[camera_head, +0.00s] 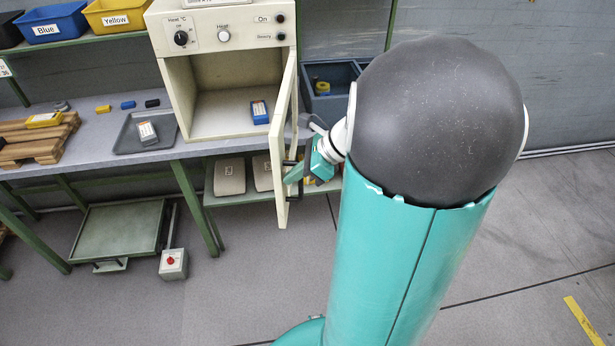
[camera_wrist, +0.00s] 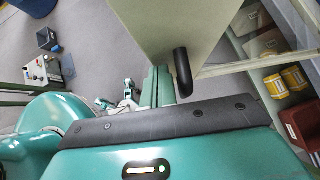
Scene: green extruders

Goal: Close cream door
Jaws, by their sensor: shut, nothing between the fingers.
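The cream door (camera_head: 282,140) stands wide open from the right side of the cream heating cabinet (camera_head: 165,85), seen nearly edge-on. In the wrist view the door (camera_wrist: 180,25) fills the upper middle, with its black handle (camera_wrist: 183,72) at its lower part. My gripper (camera_head: 294,176) is at the door's lower outer part, close to the handle. In the wrist view my shut teal fingers (camera_wrist: 156,88) lie just left of the handle, with nothing between them. I cannot tell whether they touch the door. My arm hides part of the area right of the door.
A blue box (camera_head: 260,112) stands inside the cabinet. A grey tray (camera_head: 118,147) with a labelled item lies left on the bench (camera_head: 85,160). A lower shelf (camera_head: 212,196) holds beige items. A blue-grey bin (camera_head: 335,80) stands behind the door.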

